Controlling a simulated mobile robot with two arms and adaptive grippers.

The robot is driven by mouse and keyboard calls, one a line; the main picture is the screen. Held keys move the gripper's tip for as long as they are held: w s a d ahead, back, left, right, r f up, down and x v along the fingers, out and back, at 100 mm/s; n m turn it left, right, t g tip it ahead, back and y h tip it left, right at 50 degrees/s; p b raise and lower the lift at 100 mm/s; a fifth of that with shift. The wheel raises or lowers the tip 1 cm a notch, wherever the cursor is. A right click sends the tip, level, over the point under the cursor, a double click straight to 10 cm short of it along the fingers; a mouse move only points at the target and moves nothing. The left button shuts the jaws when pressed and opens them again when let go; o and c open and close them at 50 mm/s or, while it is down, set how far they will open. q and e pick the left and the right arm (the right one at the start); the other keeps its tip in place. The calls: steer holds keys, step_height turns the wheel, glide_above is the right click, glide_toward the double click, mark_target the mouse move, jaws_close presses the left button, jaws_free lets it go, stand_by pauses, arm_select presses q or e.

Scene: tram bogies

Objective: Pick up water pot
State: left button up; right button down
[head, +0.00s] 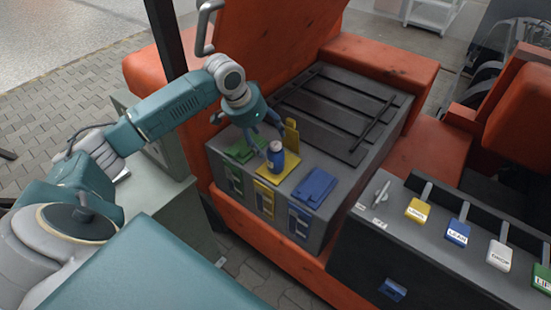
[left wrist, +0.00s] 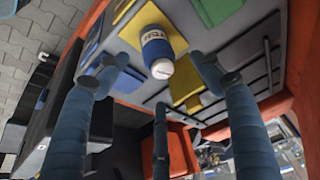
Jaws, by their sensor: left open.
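The water pot (head: 276,155) looks like a small dark blue canister with a pale top. It stands upright on a yellow pad on top of the dark grey box. In the left wrist view the water pot (left wrist: 157,52) shows a white label with lettering too small to read. My left gripper (head: 269,134) is open just above and around the pot's top in the head view. In the left wrist view its fingers (left wrist: 156,75) are spread apart, with the pot between and beyond them; I cannot tell whether any touches it. My right gripper is not in view.
The grey box (head: 225,160) has a green plate (head: 245,147), a blue plate (head: 314,187) and an upright yellow plate (head: 291,136) close to the pot. A dark slatted panel (head: 335,105) lies behind. Labelled levers (head: 457,232) stand at the right. Orange bodywork surrounds the box.

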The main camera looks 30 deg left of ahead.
mark_target(272, 146)
arm_select(q)
steer(key=x, duration=0.4)
steer(key=shift+d+p, duration=0.1)
steer(key=shift+p, duration=0.2)
steer(key=p+x, duration=0.1)
steer(key=x, duration=0.3)
steer(key=shift+w+d+f+p, duration=0.15)
steer(key=shift+f+p, duration=0.1)
steer(key=shift+p, duration=0.15)
steer(key=shift+w+f, duration=0.2)
steer(key=shift+f, duration=0.25)
steer(key=c, duration=1.2)
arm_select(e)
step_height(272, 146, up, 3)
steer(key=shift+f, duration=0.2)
